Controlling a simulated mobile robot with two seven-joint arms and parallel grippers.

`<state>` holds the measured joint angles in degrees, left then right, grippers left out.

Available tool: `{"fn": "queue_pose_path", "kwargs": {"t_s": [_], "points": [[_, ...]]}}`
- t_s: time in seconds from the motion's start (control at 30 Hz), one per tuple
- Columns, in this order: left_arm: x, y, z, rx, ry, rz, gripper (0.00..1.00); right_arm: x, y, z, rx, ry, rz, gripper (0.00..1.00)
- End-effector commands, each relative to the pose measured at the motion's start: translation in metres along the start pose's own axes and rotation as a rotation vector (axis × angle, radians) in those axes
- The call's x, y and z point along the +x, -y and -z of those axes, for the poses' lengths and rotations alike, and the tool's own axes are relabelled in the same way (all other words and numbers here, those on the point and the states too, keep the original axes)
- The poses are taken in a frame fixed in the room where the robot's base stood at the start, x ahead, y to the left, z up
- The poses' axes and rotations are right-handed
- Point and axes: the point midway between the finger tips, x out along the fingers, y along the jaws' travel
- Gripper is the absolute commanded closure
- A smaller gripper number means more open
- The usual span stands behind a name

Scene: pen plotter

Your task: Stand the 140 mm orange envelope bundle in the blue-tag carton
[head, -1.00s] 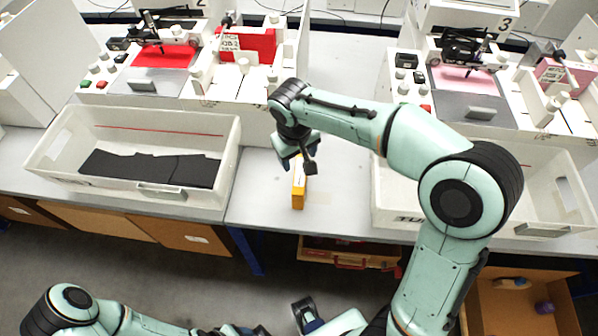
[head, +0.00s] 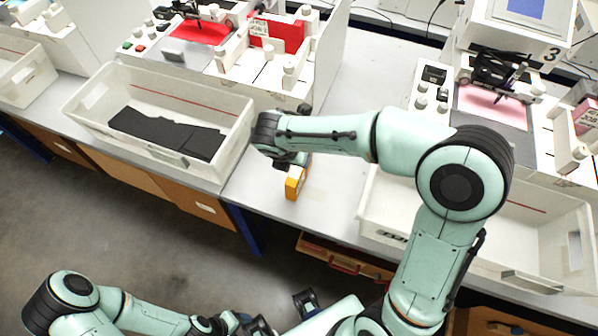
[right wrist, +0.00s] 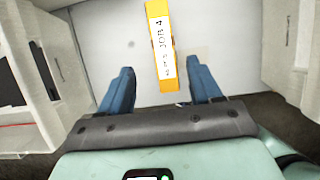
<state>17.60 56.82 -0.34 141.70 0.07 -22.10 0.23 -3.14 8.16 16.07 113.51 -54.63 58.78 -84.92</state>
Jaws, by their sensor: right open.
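The orange envelope bundle (head: 294,185) stands on the grey bench between two white trays. It is a narrow block with a white label reading "JOB 4" in the right wrist view (right wrist: 160,45). My right gripper (head: 289,160) is over the far part of the bundle and hides some of it in the head view. In the right wrist view its blue fingers (right wrist: 163,80) are spread apart, with the bundle lying in line with the gap between them. Whether they straddle it in depth is unclear. My left gripper (head: 250,325) is low at the bottom edge, partly cut off. I see no blue-tagged carton.
A white tray (head: 80,105) with black sheets stands left of the bundle. Another white tray (head: 384,212) stands right, partly behind my right arm. Plotters stand behind both trays. Bare bench surrounds the bundle.

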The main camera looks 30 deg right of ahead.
Motion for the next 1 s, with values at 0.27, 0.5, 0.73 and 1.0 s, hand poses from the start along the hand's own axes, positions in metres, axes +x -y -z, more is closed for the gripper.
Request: {"fn": "queue_pose_path", "kwargs": {"t_s": [0.27,0.5,0.73,1.0], "points": [[0.009,0.004,-0.002,-0.002,0.004,0.002,0.36,0.051,0.001,0.002,0.003,-0.003,0.003,0.36],[0.011,0.005,-0.002,-0.002,0.005,0.002,0.36,0.069,0.003,0.002,0.004,-0.003,0.003,0.36],[0.016,0.007,-0.003,-0.003,0.007,0.003,0.36,0.102,0.006,0.004,0.004,-0.003,0.004,0.36],[0.017,0.007,-0.003,-0.003,0.008,0.003,0.36,0.109,0.005,0.003,0.005,-0.001,0.001,0.36]]}}
